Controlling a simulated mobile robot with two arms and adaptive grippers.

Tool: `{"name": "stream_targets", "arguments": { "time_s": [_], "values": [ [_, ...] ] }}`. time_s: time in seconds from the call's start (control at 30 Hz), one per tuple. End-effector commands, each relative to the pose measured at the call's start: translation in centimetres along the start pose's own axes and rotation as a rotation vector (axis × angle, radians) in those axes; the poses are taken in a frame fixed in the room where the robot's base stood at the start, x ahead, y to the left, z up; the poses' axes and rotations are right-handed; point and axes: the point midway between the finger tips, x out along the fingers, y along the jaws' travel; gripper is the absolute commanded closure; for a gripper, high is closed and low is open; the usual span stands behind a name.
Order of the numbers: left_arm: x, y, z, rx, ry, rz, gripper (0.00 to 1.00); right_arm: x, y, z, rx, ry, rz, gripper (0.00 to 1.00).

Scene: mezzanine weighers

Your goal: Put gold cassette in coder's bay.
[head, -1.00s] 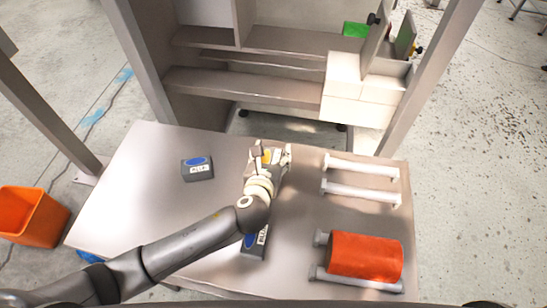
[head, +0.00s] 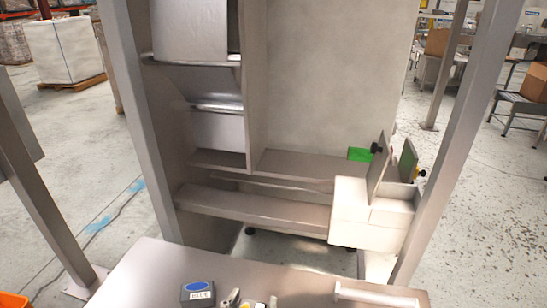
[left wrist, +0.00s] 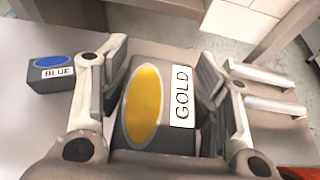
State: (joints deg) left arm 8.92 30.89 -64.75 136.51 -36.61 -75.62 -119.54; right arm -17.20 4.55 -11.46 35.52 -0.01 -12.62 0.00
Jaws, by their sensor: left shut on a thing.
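The gold cassette (left wrist: 155,112), a dark block with a yellow oval and a GOLD label, sits between the fingers of my left gripper (left wrist: 158,75) in the left wrist view. The gripper is shut on it. In the head view only the tips of my left gripper (head: 248,301) show at the bottom edge, over the table. A pale box-shaped unit (head: 372,222) with upright flaps, seemingly the coder, stands beyond the table at the right. The inside of its bay is not clearly visible. My right gripper is not in view.
A blue-labelled cassette (head: 198,292) lies on the table (head: 150,275) left of my gripper; it also shows in the left wrist view (left wrist: 58,74). White rails (head: 375,294) stand at the right. Metal posts (head: 455,130) flank the shelved frame (head: 258,208) behind.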

Motion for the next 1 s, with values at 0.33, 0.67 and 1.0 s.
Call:
{"name": "stream_targets", "arguments": {
  "time_s": [0.33,0.67,1.0],
  "values": [
    [0.2,4.1,3.3,-0.112,0.002,0.232,0.69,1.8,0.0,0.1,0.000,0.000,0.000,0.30],
    [-2.0,12.6,2.3,-0.250,0.005,0.598,0.69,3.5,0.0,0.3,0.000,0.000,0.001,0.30],
    [-2.5,13.6,2.0,-0.268,-0.002,0.642,0.69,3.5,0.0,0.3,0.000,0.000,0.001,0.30]
  ]
}}
